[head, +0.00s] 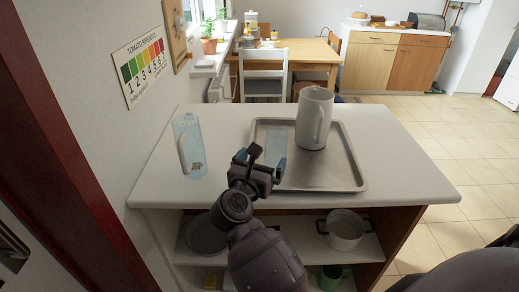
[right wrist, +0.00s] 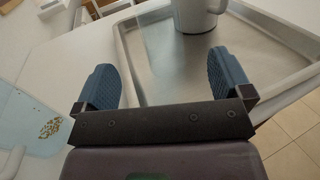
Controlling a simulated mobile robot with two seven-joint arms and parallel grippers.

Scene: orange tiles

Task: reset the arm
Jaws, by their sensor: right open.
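My right gripper (head: 262,163) is open and empty above the left edge of a metal tray on the white counter. In the right wrist view its two blue fingers (right wrist: 160,85) stand wide apart with nothing between them. A white pitcher (head: 314,118) stands upright on the tray, beyond and to the right of the gripper; its lower part also shows in the right wrist view (right wrist: 195,14). My left gripper does not show in either view.
The metal tray (head: 335,178) covers the counter's middle; the counter's right side (head: 400,165) is clear. A pot (head: 345,230) sits on the shelf below. A chair (head: 263,75) and table stand behind.

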